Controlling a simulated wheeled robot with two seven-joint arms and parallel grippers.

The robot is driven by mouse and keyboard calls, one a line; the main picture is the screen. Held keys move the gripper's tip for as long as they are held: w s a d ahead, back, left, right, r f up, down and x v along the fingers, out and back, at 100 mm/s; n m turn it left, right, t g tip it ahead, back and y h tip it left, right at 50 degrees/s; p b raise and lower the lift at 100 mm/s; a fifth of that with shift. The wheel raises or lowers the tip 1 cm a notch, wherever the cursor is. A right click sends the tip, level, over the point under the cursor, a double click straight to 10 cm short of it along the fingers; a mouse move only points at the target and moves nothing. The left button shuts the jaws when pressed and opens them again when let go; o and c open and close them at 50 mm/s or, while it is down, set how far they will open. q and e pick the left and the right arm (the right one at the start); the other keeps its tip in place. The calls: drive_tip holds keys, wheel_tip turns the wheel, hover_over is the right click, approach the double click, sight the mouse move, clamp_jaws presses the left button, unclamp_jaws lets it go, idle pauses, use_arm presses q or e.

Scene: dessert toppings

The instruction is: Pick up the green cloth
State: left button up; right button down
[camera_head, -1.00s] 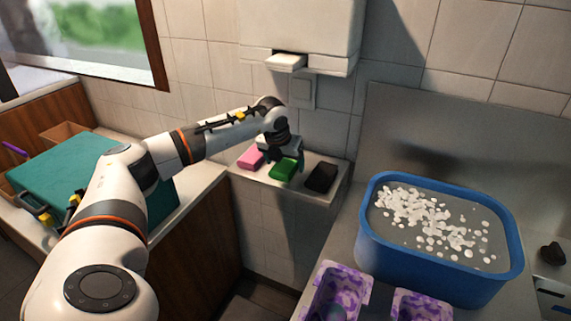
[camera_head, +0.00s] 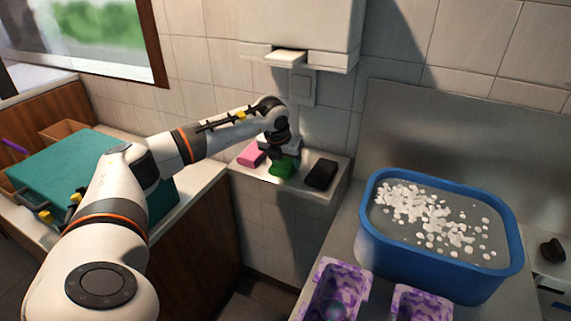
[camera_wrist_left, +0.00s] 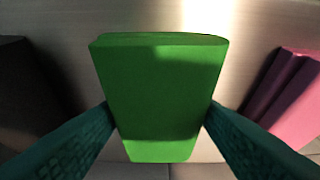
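The green cloth (camera_head: 281,169) is a block-like piece on the pale ledge (camera_head: 262,177), between a pink one and a black one. My left gripper (camera_head: 283,157) is over it, pointing down. In the left wrist view the green cloth (camera_wrist_left: 160,95) fills the middle, and the two teal fingers (camera_wrist_left: 161,112) meet its left and right sides with no gap showing. The left gripper looks shut on it. I cannot see it clear of the ledge. My right gripper is in neither view.
The pink cloth (camera_head: 251,154) and the black piece (camera_head: 321,174) lie close on either side. A dispenser (camera_head: 300,30) hangs on the wall above. A blue basin (camera_head: 440,262) with white pieces stands at right, and purple patterned containers (camera_head: 338,292) stand in front.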

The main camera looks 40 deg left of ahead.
sight(284, 162)
use_arm(q)
drive_tip(key=shift+f, duration=0.1)
drive_tip(key=c, duration=0.4)
drive_tip(key=shift+r+p, duration=0.3)
drive_tip(key=shift+r, duration=0.05)
drive_tip(key=shift+s+b, duration=0.15)
drive_tip(key=shift+b, duration=0.25)
wheel_tip(284, 162, up, 7)
drive_tip(key=shift+s+d+f+b, duration=0.15)
drive_tip(key=shift+b, duration=0.55)
drive_tip(key=shift+s+d+b, duration=0.95)
drive_tip(key=shift+s+b, duration=0.1)
drive_tip(key=shift+s, duration=2.05)
drive_tip(key=shift+s+d+b, duration=1)
drive_tip(key=shift+s, duration=2.05)
drive_tip(key=shift+s+d+b, duration=0.95)
drive_tip(key=shift+s+b, duration=0.1)
drive_tip(key=shift+s, duration=2.05)
